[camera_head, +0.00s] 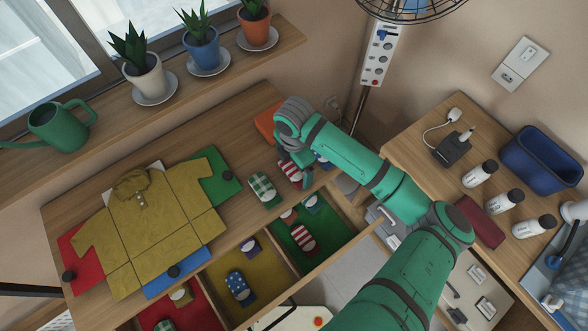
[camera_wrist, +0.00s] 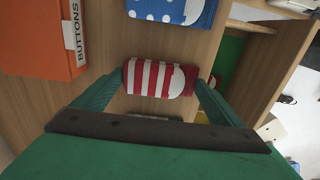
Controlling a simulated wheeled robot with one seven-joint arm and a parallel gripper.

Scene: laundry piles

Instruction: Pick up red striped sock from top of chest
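The red and white striped sock (camera_head: 291,174) lies on the wooden chest top (camera_head: 232,232), partly hidden by my gripper in the head view. In the wrist view the sock (camera_wrist: 156,79) lies between the two fingertips of my gripper (camera_wrist: 160,80). The fingers are apart, one on each side of the sock, with the tips very close to its ends. I cannot tell whether they touch it. Another red striped sock (camera_head: 303,240) lies in the green-lined compartment of the open drawer below.
A green checked sock (camera_head: 264,188) and a blue dotted sock (camera_wrist: 170,10) flank the striped one. An orange box (camera_wrist: 42,35) labelled BUTTONS stands nearby. A yellow shirt (camera_head: 150,220) lies on colored panels at left. The open drawer has a yellow compartment (camera_head: 262,272).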

